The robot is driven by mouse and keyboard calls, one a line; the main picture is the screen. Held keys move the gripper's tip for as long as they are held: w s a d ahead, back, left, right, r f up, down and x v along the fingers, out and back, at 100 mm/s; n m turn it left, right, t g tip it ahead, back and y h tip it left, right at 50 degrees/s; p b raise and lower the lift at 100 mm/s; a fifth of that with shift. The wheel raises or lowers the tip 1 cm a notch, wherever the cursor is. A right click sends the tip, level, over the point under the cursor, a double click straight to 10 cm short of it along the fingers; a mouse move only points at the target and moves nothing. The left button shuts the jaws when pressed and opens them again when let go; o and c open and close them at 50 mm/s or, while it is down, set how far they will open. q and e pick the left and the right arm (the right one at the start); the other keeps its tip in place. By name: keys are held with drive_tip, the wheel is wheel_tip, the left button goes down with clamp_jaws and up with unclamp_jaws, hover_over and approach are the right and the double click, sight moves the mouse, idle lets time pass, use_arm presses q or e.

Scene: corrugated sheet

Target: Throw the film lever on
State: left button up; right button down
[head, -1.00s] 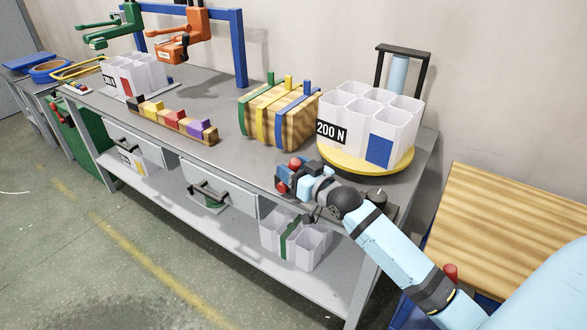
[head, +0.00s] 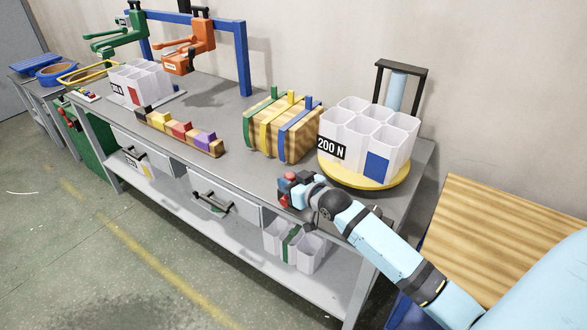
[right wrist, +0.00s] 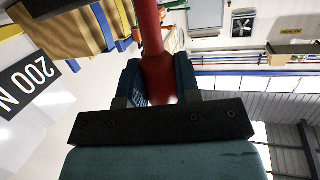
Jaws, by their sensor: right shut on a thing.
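My right gripper (head: 291,189) is at the front edge of the grey workbench, left of and below the yellow turntable. In the right wrist view its two fingers (right wrist: 158,85) are shut on a red lever handle (right wrist: 151,35), which runs up out of the picture between them. In the head view red parts of the lever (head: 289,203) show at the gripper; its base and pivot are mostly hidden by the gripper. A clear cell box marked 200 N (head: 331,151) stands on the yellow turntable (head: 350,179), with a pale blue film roll (head: 396,91) in a black frame behind. My left gripper is out of view.
A strapped wooden block (head: 284,147) stands left of the turntable. A rack of coloured blocks (head: 180,130) lies further left. Green (head: 119,40) and orange (head: 190,47) tools hang from a blue frame. A wooden board (head: 500,235) is at right.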

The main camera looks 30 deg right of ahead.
use_arm(q)
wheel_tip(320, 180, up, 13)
drive_tip(key=p, duration=1.3)
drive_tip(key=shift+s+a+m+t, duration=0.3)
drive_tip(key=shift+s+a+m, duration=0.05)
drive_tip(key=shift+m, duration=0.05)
use_arm(e)
drive_tip(key=shift+w+a+f+n+g+h, duration=0.15)
drive_tip(key=shift+w+a+g+h, duration=0.15)
drive_tip(key=shift+w+g, duration=0.55)
drive_tip(key=shift+w+a+r+n+g+h, duration=0.1)
drive_tip(key=shift+w+a+n+g+h, duration=0.15)
drive_tip(key=shift+w+g, duration=0.6)
drive_tip(key=shift+w+a+f+n+g+h, duration=0.1)
drive_tip(key=shift+w+a+g+h, duration=0.25)
drive_tip(key=shift+g, duration=0.85)
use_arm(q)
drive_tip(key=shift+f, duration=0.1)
use_arm(e)
drive_tip(key=c, duration=0.8)
unclamp_jaws()
drive_tip(key=shift+w, duration=0.1)
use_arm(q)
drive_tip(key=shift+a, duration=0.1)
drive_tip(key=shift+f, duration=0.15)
use_arm(e)
drive_tip(key=v, duration=1.3)
drive_tip(key=shift+s+d+r, duration=0.1)
drive_tip(key=shift+s+r, duration=0.15)
